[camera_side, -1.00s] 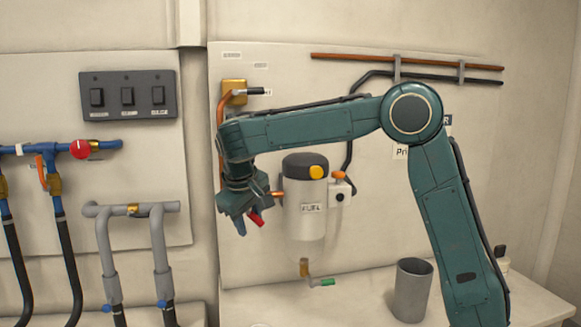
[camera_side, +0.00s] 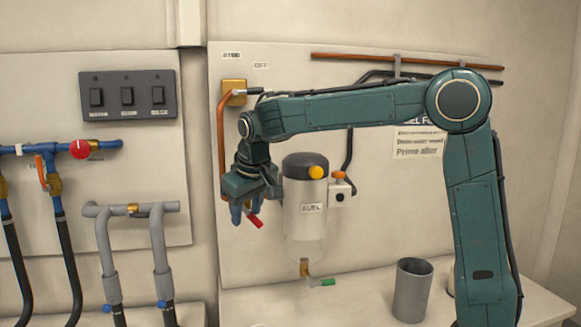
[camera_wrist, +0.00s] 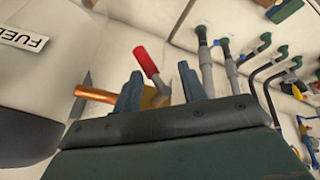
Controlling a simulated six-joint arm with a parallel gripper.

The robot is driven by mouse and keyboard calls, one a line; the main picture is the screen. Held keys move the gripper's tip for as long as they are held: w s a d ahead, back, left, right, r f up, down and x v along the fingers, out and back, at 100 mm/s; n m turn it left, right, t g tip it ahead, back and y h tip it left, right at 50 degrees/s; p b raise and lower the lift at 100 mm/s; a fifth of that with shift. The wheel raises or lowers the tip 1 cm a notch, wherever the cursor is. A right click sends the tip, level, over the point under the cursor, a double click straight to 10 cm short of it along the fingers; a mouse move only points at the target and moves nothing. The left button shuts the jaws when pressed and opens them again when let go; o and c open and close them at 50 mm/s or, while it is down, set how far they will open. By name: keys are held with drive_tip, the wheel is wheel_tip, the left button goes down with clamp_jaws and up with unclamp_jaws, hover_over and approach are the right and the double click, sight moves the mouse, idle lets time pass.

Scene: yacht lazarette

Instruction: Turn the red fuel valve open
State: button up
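The fuel valve's red lever (camera_side: 255,220) shows low beside the left of the white fuel filter (camera_side: 305,225). In the wrist view, the red lever (camera_wrist: 146,62) slants up and left from a brass body (camera_wrist: 155,97), with a copper pipe (camera_wrist: 97,94) running left. My gripper (camera_side: 243,213) points down at the lever. In the wrist view its blue fingers (camera_wrist: 160,88) are apart, with the brass body and the lever's lower end showing in the gap. I cannot tell whether a finger touches the lever. The valve's base is partly hidden by the gripper.
A brass valve (camera_side: 234,92) with a black lever is above my gripper. A grey cup (camera_side: 412,290) stands on the bench. At left are a switch panel (camera_side: 128,95), a round red knob (camera_side: 80,149) and grey pipes (camera_side: 105,245).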

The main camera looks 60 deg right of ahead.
drive_tip(key=v, duration=1)
drive_tip(key=shift+w+d+r+m+t+h, duration=0.9)
drive_tip(key=shift+w+d+r+t+h, duration=0.4)
drive_tip(key=shift+d+r+t+h, duration=1.35)
drive_tip(key=shift+s+d+r+m+t+h, duration=0.15)
drive_tip(key=shift+s+d+r+t+h, duration=0.2)
drive_tip(key=shift+r+t+h, duration=0.7)
drive_tip(key=shift+s+d+r+m+t+h, duration=0.15)
drive_tip(key=shift+d+r+t+h, duration=0.3)
drive_tip(key=shift+r+t, duration=1.2)
drive_tip(key=shift+s+d+r+m+t+h, duration=0.1)
drive_tip(key=shift+s+d+r+t+h, duration=0.3)
drive_tip(key=shift+r, duration=1.75)
drive_tip(key=shift+s+a+r+t+h, duration=0.15)
drive_tip(key=shift+r+t+h, duration=0.05)
drive_tip(key=shift+r+t, duration=0.2)
drive_tip(key=shift+s+a+r+t+h, duration=0.15)
drive_tip(key=shift+r+t, duration=0.15)
drive_tip(key=shift+r, duration=0.15)
drive_tip(key=shift+s+a+r+t+h, duration=0.1)
drive_tip(key=shift+a+r+t+h, duration=0.1)
drive_tip(key=shift+r+t, duration=0.2)
